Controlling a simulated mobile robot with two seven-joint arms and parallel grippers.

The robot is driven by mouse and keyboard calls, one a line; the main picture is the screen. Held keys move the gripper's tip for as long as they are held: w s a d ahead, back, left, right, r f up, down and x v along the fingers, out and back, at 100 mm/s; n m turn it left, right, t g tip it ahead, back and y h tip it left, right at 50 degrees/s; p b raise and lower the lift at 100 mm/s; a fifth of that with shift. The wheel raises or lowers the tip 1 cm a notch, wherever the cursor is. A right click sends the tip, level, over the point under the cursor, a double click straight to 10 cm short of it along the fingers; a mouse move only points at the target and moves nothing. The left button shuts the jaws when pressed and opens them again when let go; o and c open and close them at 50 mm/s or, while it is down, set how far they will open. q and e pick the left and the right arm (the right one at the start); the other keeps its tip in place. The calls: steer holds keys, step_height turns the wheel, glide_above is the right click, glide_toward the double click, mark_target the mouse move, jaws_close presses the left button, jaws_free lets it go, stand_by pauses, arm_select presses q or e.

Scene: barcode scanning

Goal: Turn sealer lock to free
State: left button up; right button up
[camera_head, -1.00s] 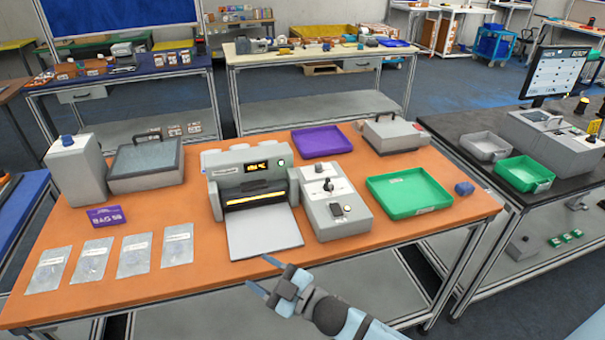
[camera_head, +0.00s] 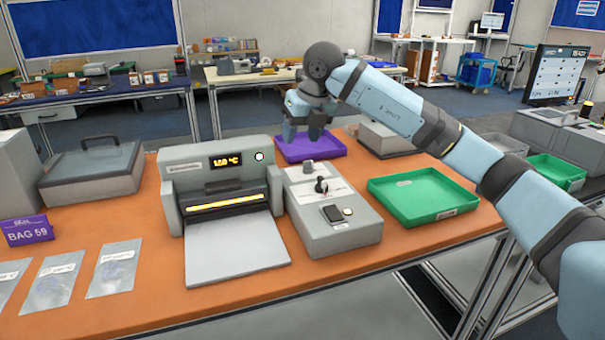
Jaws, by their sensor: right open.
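The sealer (camera_head: 222,182) is a grey machine with a lit "°C" display, a glowing yellow slot and a grey plate in front. Beside it on the right stands a grey control box (camera_head: 335,228). On its top are a grey knob (camera_head: 308,167) at the far end, a black lever switch (camera_head: 321,185) and a small dark panel (camera_head: 333,213). I cannot read the marks by the knob. My right gripper (camera_head: 304,135) points down, open and empty, above the far end of the box and apart from the knob. My left gripper is not in view.
A purple tray (camera_head: 335,153) lies behind the box, partly hidden by my right gripper. A green tray (camera_head: 422,194) lies to the right. A glass-lidded grey box (camera_head: 92,178), a "BAG 59" sign (camera_head: 27,230) and several clear bags (camera_head: 115,268) are on the left.

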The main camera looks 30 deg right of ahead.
mark_target(308, 161)
steer(key=d+r+m+h, duration=0.1)
steer(key=d+r+h, duration=0.1)
steer(key=d, duration=0.2)
steer(key=b+x, duration=0.1)
steer(key=x, duration=0.7)
steer(key=b+x, duration=0.1)
steer(key=x, duration=0.3)
steer(key=shift+w+d+r+b, duration=0.1)
steer(key=shift+w+d+b, duration=0.1)
steer(key=shift+w+b, duration=0.15)
steer(key=shift+w+f, duration=0.3)
steer(key=shift+f, duration=0.25)
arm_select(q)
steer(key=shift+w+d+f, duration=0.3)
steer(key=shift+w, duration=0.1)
arm_select(e)
steer(key=c, duration=0.9)
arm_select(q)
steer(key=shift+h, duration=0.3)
